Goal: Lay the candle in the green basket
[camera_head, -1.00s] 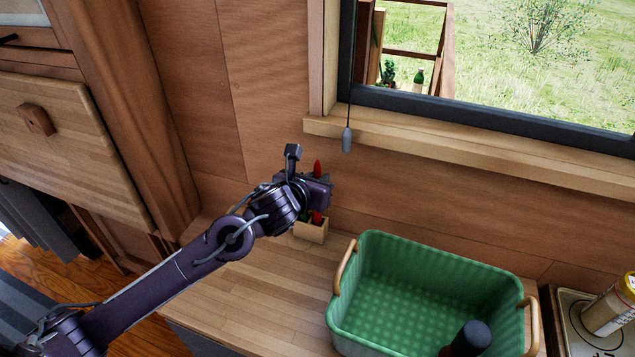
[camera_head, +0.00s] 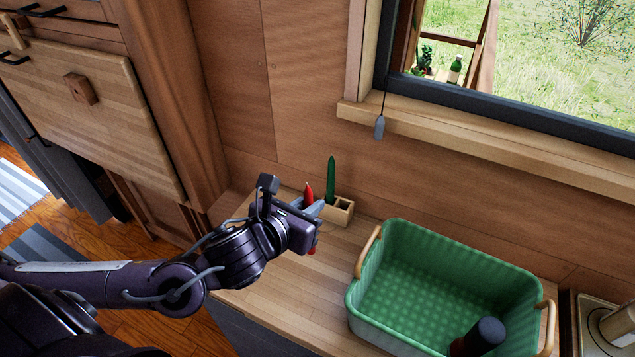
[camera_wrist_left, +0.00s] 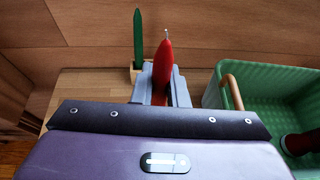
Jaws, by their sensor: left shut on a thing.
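My left gripper (camera_head: 312,208) is shut on a red candle (camera_head: 308,191), held upright above the wooden counter and to the left of the basket. In the left wrist view the red candle (camera_wrist_left: 163,62) stands between the two grey fingers, its wick at the top. The green basket (camera_head: 440,260) sits on the counter at the right, with two wooden handles. A dark-capped bottle (camera_head: 484,334) leans inside its near right part; the basket's left part is empty. The basket also shows at the right of the left wrist view (camera_wrist_left: 262,78). My right gripper is not in view.
A small wooden holder (camera_head: 341,211) stands against the wall behind my gripper, with a green candle (camera_head: 331,180) upright in it. A window sill (camera_head: 480,134) and hanging grey pull (camera_head: 379,127) are above. A stove top (camera_head: 585,320) lies right of the basket.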

